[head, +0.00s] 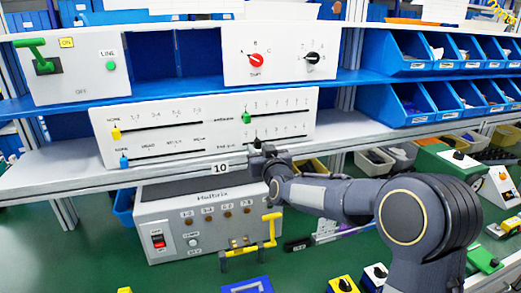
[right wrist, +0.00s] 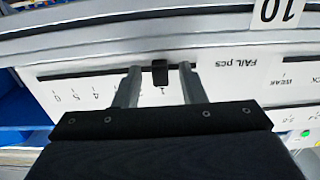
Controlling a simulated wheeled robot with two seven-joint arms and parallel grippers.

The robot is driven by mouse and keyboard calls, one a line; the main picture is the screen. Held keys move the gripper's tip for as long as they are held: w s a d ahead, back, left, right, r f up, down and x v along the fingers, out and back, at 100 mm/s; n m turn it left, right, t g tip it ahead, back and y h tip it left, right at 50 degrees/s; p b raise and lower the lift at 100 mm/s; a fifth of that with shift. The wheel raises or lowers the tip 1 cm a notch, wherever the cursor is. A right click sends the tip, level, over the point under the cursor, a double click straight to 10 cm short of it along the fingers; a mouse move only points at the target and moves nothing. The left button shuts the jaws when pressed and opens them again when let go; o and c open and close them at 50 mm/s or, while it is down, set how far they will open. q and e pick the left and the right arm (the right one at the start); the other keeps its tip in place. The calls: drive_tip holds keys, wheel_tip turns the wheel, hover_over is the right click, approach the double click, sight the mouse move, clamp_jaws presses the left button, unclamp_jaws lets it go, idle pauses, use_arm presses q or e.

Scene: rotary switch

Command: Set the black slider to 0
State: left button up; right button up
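The black slider (head: 257,143) is on the lower right track of the white slider panel (head: 210,140). In the right wrist view the black slider knob (right wrist: 159,73) stands near the printed 1, beside the label FAIL pcs (right wrist: 237,60). My right gripper (right wrist: 159,80) is open, with one finger on each side of the knob and a gap to both. In the head view the right gripper (head: 262,158) is just in front of and below the slider. The zero mark cannot be made out. My left gripper is not in view.
A green slider (head: 246,118) sits on the track above. Yellow (head: 115,133) and blue (head: 124,160) sliders are at the panel's left. The shelf edge with a label 10 (head: 221,168) runs below the panel. A grey Haltrix box (head: 205,222) stands beneath.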

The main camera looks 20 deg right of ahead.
clamp_jaws()
drive_tip(key=a, duration=0.3)
drive_tip(key=shift+s+a, duration=0.1)
drive_tip(key=shift+a, duration=0.2)
drive_tip(key=shift+o, duration=0.5)
unclamp_jaws()
